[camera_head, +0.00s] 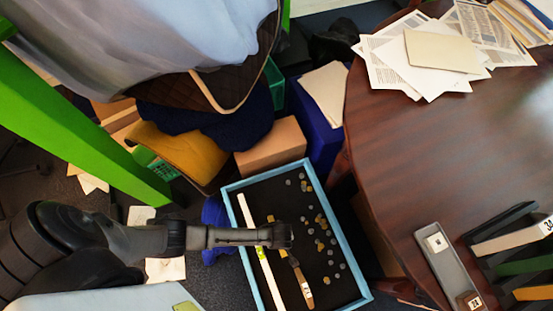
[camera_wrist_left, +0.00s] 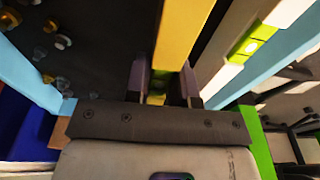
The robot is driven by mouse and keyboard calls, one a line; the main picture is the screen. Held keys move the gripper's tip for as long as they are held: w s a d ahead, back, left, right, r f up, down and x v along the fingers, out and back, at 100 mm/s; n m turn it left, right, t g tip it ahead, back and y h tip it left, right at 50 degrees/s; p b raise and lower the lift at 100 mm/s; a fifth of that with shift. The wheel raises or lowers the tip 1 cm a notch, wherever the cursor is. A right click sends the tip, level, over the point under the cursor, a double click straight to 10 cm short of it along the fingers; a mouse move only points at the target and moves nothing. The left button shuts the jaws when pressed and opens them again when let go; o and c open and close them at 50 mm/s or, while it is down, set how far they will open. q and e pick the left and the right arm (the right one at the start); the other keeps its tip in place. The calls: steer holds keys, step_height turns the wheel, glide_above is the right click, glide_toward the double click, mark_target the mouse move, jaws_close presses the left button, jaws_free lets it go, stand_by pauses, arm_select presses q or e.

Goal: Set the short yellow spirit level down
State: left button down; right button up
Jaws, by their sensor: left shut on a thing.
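The short yellow spirit level (camera_wrist_left: 177,35) is between the fingers of my left gripper (camera_wrist_left: 165,88), with a green vial just at the fingertips. In the head view my left gripper (camera_head: 280,236) reaches over the blue-rimmed tray (camera_head: 360,278) from the left and is shut on the level. The level's labelled end (camera_head: 303,287) shows below the gripper, and its middle is hidden. I cannot tell whether it touches the tray's dark floor. My right gripper is not in view.
A long white level (camera_head: 259,255) with a green vial lies along the tray's left side. Several small metal pieces (camera_head: 320,232) are scattered on the right. A round wooden table (camera_head: 420,160) stands at right with papers (camera_head: 420,60), a grey tray (camera_head: 440,262) and a slotted rack.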

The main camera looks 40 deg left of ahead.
arm_select(q)
steer(key=shift+s+f, duration=0.25)
step_height(320, 180, down, 4)
steer(key=b, duration=0.3)
steer(key=shift+r, duration=0.15)
steer(key=shift+f, duration=0.25)
steer(key=c, duration=1)
jaws_free()
